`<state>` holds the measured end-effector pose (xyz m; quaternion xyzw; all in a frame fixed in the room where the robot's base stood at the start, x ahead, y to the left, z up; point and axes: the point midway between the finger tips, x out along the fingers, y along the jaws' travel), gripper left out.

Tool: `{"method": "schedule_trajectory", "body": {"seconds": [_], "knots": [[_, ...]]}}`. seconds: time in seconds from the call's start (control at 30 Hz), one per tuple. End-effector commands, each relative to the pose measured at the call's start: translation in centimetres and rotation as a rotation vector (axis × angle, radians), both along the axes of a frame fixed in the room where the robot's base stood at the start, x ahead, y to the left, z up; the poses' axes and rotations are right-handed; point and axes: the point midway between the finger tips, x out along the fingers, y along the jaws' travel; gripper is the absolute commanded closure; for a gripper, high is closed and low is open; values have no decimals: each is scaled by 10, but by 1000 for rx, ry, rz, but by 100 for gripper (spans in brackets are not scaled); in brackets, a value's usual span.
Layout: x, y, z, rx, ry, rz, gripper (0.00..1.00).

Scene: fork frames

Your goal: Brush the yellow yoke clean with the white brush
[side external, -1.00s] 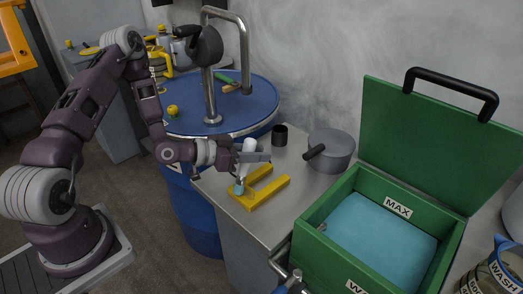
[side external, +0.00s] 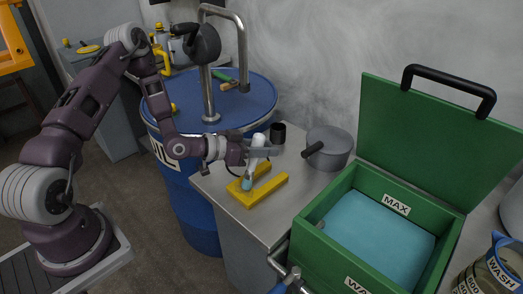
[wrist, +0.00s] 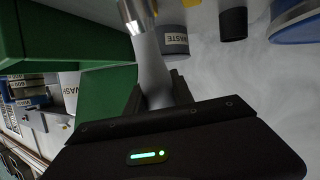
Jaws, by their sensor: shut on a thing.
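The yellow yoke (side external: 268,187) is a fork shape lying flat on the grey metal bench, with its open end toward the right. The white brush (side external: 258,142) is tilted, with its pale blue tip (side external: 247,184) down at the left part of the yoke. I cannot tell whether the tip touches or hovers just above it. My gripper (side external: 260,152) is shut on the brush handle above the yoke. In the wrist view the pale handle (wrist: 150,65) and its metal collar run up from my gripper (wrist: 158,95). The yoke is not clear there.
An open green tank (side external: 318,218) of blue liquid marked MAX stands to the right. A grey pot (side external: 332,147) and a dark cup (side external: 278,133) stand behind the yoke. A blue drum (side external: 185,190) with a metal tap is behind left. A hose and valve are at the front.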

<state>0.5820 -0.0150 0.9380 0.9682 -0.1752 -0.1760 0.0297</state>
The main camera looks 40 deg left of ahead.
Motion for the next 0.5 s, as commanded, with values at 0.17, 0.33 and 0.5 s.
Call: {"method": "schedule_trajectory", "body": {"seconds": [0.17,0.33,0.5], "knots": [[9,-1,2,0,-2,-1,100],[8,-9,0,-2,0,-2,100],[6,-11,0,-2,-1,0,100]]}}
